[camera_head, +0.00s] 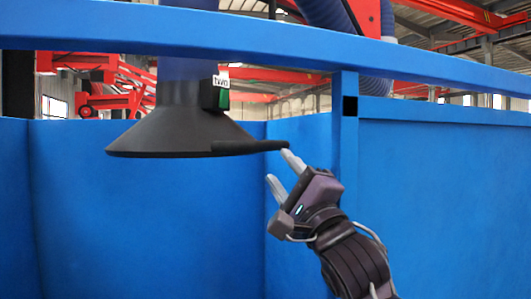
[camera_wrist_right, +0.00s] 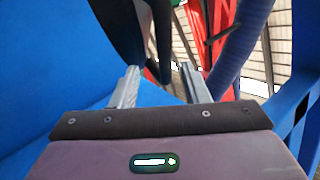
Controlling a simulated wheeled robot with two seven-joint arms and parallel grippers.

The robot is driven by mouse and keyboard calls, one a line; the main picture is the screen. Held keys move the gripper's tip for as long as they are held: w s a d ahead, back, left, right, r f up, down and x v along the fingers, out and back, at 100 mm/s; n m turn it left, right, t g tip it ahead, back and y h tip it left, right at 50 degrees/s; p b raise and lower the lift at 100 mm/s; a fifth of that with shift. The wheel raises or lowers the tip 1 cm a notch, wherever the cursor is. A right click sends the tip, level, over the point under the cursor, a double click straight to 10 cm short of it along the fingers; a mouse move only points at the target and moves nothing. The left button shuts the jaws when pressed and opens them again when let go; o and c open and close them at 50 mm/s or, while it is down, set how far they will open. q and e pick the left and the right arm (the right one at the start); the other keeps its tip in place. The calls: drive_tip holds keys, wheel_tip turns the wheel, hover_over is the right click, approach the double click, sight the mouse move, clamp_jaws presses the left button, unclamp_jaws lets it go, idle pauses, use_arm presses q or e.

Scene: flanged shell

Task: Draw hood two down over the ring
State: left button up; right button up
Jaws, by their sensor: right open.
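Hood two (camera_head: 180,132) is a black flared cone hanging inside the blue enclosure, with a white tag reading "two" (camera_head: 220,82) and a dark bar handle (camera_head: 250,147) reaching right from its rim. My right gripper (camera_head: 280,166) is open, just below and right of the handle's free end. One fingertip overlaps that end in the picture; I cannot tell whether they touch. In the right wrist view the dark hood (camera_wrist_right: 118,25) and its handle (camera_wrist_right: 163,40) show beyond my open fingers (camera_wrist_right: 160,86), with nothing held. I cannot see the ring. My left gripper is out of view.
A blue top beam (camera_head: 200,32) crosses in front of the hood's duct, and a blue post (camera_head: 346,150) stands just right of my gripper. Blue panels (camera_head: 100,200) close the back. A ribbed blue hose (camera_wrist_right: 240,45) hangs behind. Space below the hood looks clear.

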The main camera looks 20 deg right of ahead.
sight(269, 148)
drive_tip(key=p+x, duration=0.1)
drive_tip(key=x, duration=0.1)
drive_tip(key=p+x, duration=0.1)
drive_tip(key=x, duration=0.1)
drive_tip(key=r+p+x, duration=0.1)
drive_tip(key=p+x, duration=0.1)
drive_tip(key=x, duration=0.1)
drive_tip(key=shift+s, duration=0.25)
drive_tip(key=shift+w, duration=0.45)
clamp_jaws()
